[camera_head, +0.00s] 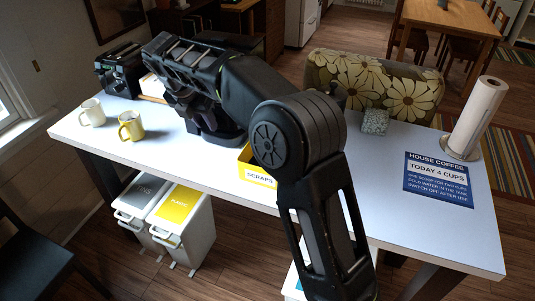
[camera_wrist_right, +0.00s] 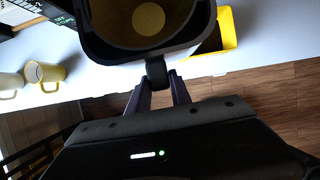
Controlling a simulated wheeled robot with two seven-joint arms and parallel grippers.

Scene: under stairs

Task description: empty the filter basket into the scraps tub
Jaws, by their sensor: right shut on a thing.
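My right gripper (camera_wrist_right: 159,94) is shut on the handle of the dark filter basket (camera_wrist_right: 92,32), seen in the right wrist view. I look into the basket's open top; a round yellowish patch shows at its bottom, and I cannot tell whether it is contents. The yellow scraps tub (camera_head: 257,178) stands at the table's front edge, partly hidden by my right arm. In the right wrist view the tub (camera_wrist_right: 228,42) is right of the basket and partly behind it, with a dark inside. My left gripper is not in view.
A white mug (camera_head: 92,113) and a yellow mug (camera_head: 131,127) stand on the left of the white table (camera_head: 380,211). A paper roll (camera_head: 477,118) and a blue sign (camera_head: 437,180) are at right. Bins (camera_head: 183,225) stand below.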

